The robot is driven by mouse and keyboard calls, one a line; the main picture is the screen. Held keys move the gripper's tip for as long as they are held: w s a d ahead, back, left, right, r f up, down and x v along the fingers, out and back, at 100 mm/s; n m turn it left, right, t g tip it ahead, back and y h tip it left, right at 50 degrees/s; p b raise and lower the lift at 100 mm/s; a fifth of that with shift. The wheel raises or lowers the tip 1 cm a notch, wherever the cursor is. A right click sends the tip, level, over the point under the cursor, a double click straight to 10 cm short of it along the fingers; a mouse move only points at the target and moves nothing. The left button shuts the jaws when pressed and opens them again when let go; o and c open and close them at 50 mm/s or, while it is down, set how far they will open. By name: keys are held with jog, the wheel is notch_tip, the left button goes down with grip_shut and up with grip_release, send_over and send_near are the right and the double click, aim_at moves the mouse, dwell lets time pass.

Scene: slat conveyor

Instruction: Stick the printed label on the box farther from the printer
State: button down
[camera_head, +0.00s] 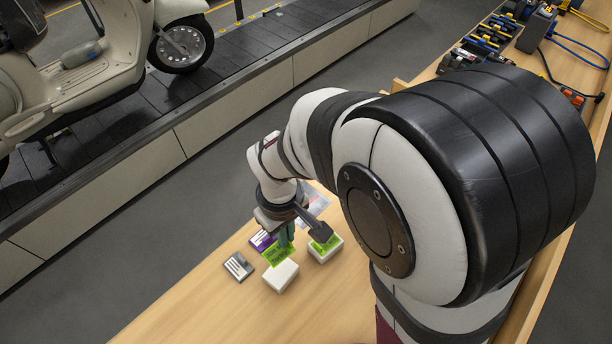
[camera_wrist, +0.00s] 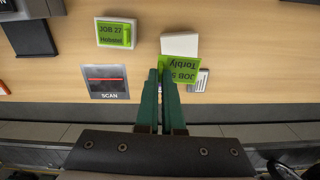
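My gripper (camera_head: 285,236) has green fingers, which also show in the wrist view (camera_wrist: 159,76). They are close together, with a green label (camera_wrist: 178,69) at their tips. The label reads "JOB 5 Torbly", upside down in the wrist view, and also shows in the head view (camera_head: 277,254). It lies beside or partly over the near edge of a bare white box (camera_wrist: 180,44), seen also in the head view (camera_head: 282,278); contact is unclear. A second white box (camera_head: 327,254) carries a green "JOB 27" label (camera_wrist: 110,34). No printer is clearly identifiable.
A grey scan pad (camera_wrist: 105,93) lies near the labelled box. A grey card (camera_head: 238,267) lies left of the bare box, and a purple card (camera_head: 261,240) behind it. A dark item (camera_wrist: 30,38) sits upper left. The front wooden table (camera_head: 220,315) is clear.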

aim_at(286, 261)
jog(key=shift+s+a+f+n, duration=0.15)
jog(key=shift+s+a+n, duration=0.15)
jog(key=shift+s+n, duration=0.6)
jog(key=shift+w+f, duration=0.15)
jog(key=shift+f, duration=1.35)
jog(key=shift+w+f, duration=0.15)
jog(key=shift+f, duration=1.35)
jog(key=shift+f, duration=0.5)
jog(key=c, duration=0.6)
grip_release()
jog(key=shift+o, duration=0.2)
jog(key=shift+r, duration=3.55)
